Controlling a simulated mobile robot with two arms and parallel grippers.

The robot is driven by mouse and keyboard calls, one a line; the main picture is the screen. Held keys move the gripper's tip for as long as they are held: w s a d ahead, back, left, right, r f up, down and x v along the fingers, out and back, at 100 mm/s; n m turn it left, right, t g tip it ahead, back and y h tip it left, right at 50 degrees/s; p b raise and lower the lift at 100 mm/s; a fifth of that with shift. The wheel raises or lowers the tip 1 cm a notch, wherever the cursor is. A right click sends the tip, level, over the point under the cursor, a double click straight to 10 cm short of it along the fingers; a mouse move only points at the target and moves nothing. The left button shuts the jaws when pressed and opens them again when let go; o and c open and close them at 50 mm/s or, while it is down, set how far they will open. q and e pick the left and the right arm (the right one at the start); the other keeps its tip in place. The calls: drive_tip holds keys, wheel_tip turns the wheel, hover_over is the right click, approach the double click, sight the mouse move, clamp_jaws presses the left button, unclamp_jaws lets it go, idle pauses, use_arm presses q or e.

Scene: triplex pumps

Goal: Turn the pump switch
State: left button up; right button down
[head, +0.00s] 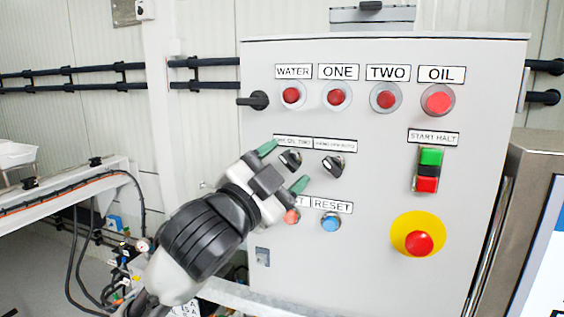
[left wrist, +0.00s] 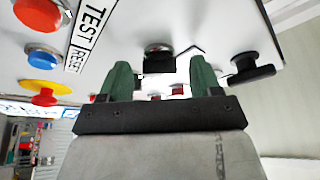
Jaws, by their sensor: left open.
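The grey control panel (head: 375,120) carries two black rotary switches in its middle row. The left switch (head: 290,160) sits under a label that ends in "TWO", partly covered by my gripper. The right switch (head: 333,165) is beside it. My left gripper (head: 284,167) is open, with green fingertips on either side of the left switch's position in the picture. In the left wrist view, a black switch (left wrist: 158,60) shows between and just beyond the open fingertips (left wrist: 162,80). I cannot tell whether they touch it. My right gripper is not in view.
Red lamps (head: 336,97) line the panel's top. A red button (head: 291,216), a blue RESET button (head: 331,223) and a red stop button (head: 419,243) sit below. A black handle (head: 252,100) sticks out at the panel's left edge.

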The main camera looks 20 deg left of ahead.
use_arm(q)
drive_tip(key=c, duration=0.9)
drive_tip(key=shift+r+m+p, duration=0.15)
drive_tip(key=shift+m+p, duration=0.15)
drive_tip(key=shift+p, duration=0.25)
drive_tip(key=m+g+p, duration=0.1)
drive_tip(key=m+p, duration=0.1)
drive_tip(key=p, duration=0.1)
drive_tip(key=m+g+p, duration=0.1)
drive_tip(key=m+p, duration=0.2)
drive_tip(key=m+g+p, duration=0.1)
drive_tip(key=m+p, duration=0.1)
drive_tip(key=p, duration=0.2)
drive_tip(key=shift+a+r+m+h, duration=0.1)
drive_tip(key=shift+r+m+h, duration=0.15)
drive_tip(key=shift+m+h, duration=0.15)
drive_tip(key=shift+f+m+g+p, duration=0.15)
drive_tip(key=shift+m+g+p, duration=0.35)
drive_tip(key=shift+p, duration=0.4)
drive_tip(key=o, duration=0.9)
